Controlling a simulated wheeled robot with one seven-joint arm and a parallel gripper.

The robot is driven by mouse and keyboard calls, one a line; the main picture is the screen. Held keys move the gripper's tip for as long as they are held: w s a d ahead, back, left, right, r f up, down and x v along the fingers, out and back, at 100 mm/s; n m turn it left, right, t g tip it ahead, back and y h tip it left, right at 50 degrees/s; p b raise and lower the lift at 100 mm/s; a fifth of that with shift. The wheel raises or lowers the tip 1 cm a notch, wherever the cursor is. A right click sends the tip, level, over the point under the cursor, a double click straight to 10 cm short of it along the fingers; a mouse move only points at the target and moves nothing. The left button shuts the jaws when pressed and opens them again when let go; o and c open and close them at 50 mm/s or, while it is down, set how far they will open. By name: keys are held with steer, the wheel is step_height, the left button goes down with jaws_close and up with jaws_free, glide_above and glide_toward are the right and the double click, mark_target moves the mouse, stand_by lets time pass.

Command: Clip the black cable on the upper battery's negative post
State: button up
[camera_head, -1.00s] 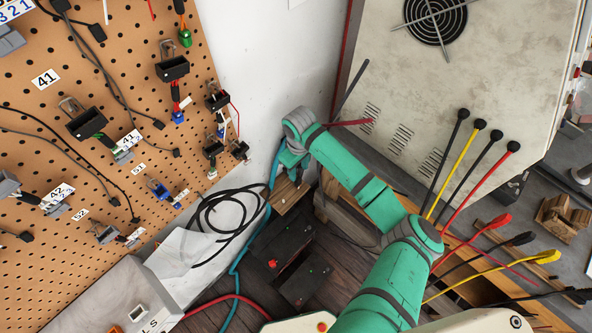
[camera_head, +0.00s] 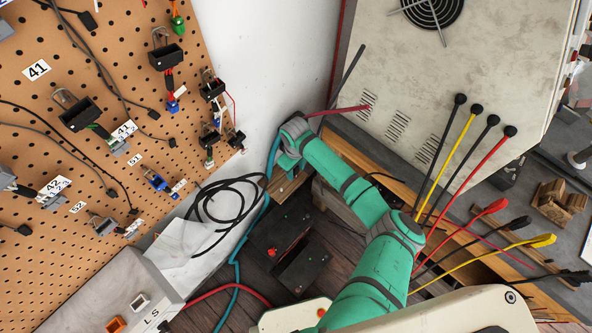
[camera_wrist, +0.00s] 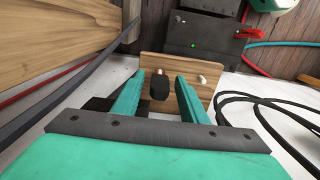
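The upper battery (camera_head: 283,219) is a dark box on the floor in the head view, with a red piece near its lower left. A second dark battery (camera_head: 303,272) lies just below it. A dark box with a small green light (camera_wrist: 200,40) shows at the top of the wrist view. A black clip-like piece with a brass tip (camera_wrist: 159,87) stands before a wooden board (camera_wrist: 172,67). My gripper (camera_wrist: 162,84) is open, its teal fingers on either side of that piece with gaps visible. In the head view my wrist hides the fingers.
A black cable (camera_head: 205,207) lies coiled on the pale surface left of the batteries. A teal cable (camera_head: 238,258) and a red cable (camera_head: 225,288) run along the floor. The pegboard (camera_head: 60,150) and large white cabinet (camera_head: 440,100) flank my arm.

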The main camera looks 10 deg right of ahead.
steer(key=c, duration=0.8)
steer(key=shift+o, duration=0.2)
steer(key=shift+r, duration=2.05)
